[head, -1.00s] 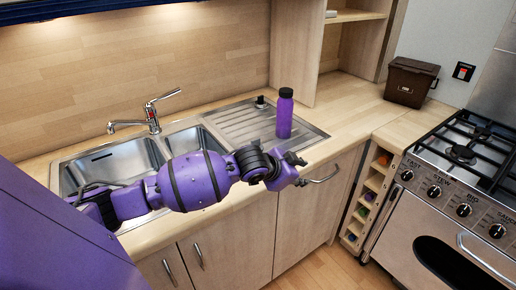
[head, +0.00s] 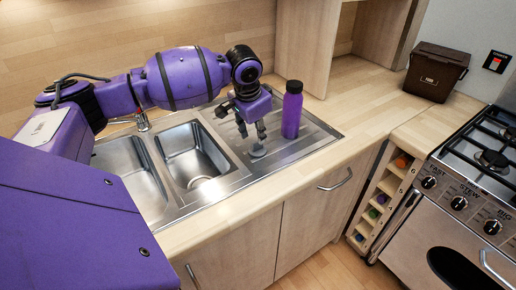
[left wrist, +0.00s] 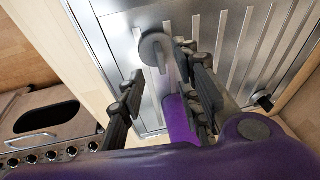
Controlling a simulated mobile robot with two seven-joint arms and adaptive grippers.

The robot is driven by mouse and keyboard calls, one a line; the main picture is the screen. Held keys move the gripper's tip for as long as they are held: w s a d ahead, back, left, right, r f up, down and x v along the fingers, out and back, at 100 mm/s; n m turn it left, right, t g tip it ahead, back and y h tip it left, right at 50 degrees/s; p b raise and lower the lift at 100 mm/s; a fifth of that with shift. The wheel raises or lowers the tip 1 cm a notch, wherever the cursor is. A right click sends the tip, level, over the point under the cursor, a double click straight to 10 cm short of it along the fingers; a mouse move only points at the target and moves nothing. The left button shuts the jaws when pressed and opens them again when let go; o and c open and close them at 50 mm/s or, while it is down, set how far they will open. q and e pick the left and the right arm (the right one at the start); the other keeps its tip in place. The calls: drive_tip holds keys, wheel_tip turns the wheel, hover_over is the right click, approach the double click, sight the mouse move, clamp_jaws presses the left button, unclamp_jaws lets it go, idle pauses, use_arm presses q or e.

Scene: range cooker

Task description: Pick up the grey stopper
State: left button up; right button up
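The grey stopper (head: 258,150) is a small round disc lying on the ridged steel drainboard, to the left of the purple bottle. In the left wrist view the stopper (left wrist: 153,46) shows a thin upright tab, near and just beyond the fingertips. My left gripper (head: 252,134) points down above the stopper, with its fingers spread. In the left wrist view the left gripper (left wrist: 160,62) is open with nothing between its fingers. Whether a finger touches the stopper is unclear. My right gripper is not in view.
The purple bottle (head: 292,110) stands close to the right of my left gripper. The sink basin (head: 192,155) lies to the left. A small black item (left wrist: 263,99) sits on the drainboard. A brown bin (head: 436,72) and the cooker (head: 462,200) are farther right.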

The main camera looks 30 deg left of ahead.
sight(257, 142)
use_arm(q)
drive_tip(key=x, duration=0.5)
drive_tip(key=shift+s+f, duration=0.1)
clamp_jaws()
